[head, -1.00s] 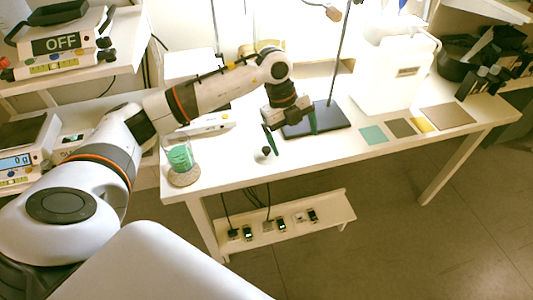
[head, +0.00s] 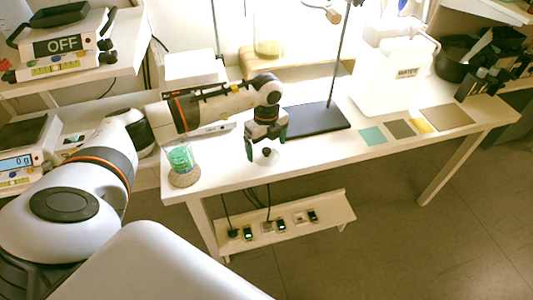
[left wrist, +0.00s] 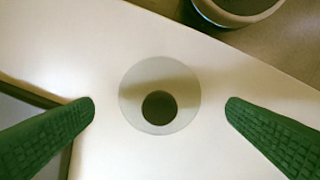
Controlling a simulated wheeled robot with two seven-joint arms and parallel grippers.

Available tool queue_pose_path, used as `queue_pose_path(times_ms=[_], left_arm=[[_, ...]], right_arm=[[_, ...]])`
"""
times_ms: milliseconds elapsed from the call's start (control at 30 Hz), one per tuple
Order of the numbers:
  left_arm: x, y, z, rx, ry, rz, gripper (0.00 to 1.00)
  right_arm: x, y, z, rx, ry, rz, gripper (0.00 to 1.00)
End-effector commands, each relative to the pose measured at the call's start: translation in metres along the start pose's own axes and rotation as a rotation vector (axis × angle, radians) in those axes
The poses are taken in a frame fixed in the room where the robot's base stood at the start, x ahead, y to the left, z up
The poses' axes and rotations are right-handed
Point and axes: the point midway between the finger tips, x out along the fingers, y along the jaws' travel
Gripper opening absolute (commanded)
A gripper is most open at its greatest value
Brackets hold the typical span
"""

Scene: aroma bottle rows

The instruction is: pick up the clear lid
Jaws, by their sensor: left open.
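The clear lid (left wrist: 135,100) is a small see-through disc with a dark round knob on its middle, lying on the white table. In the head view the lid (head: 267,159) is near the table's front edge, right of the green-filled beaker. My left gripper (head: 266,146) points down above the lid, with its green fingers apart. In the left wrist view the open fingers of my left gripper (left wrist: 160,107) stand on either side of the lid, with gaps between, and hold nothing. My right gripper is not in view.
A glass beaker with green contents (head: 180,158) stands on a round cork mat (head: 184,178) at the left. A dark stand base (head: 318,118) is behind and right of the lid. Coloured squares (head: 372,136) lie farther right. The table's front edge is close to the lid.

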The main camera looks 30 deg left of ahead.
Motion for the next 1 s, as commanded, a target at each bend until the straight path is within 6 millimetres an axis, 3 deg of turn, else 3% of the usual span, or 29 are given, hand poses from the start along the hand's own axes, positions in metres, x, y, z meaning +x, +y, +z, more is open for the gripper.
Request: queue_pose_path(times_ms=[133,367,400,667,1000], left_arm=[[0.017,0.0,0.001,0.0,0.0,-0.001,0.96],[0.019,0.0,0.001,0.001,0.0,0.001,0.96],[0.019,0.0,0.001,0.001,0.0,0.001,0.94],[0.019,0.0,0.0,0.001,0.0,0.001,0.52],[0.011,0.001,0.0,0.001,0.001,0.003,0.52]], right_arm=[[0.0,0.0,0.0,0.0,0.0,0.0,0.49],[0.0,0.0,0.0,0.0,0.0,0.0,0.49],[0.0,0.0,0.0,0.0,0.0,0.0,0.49],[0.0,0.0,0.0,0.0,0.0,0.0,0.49],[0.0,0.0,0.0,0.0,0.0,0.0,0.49]])
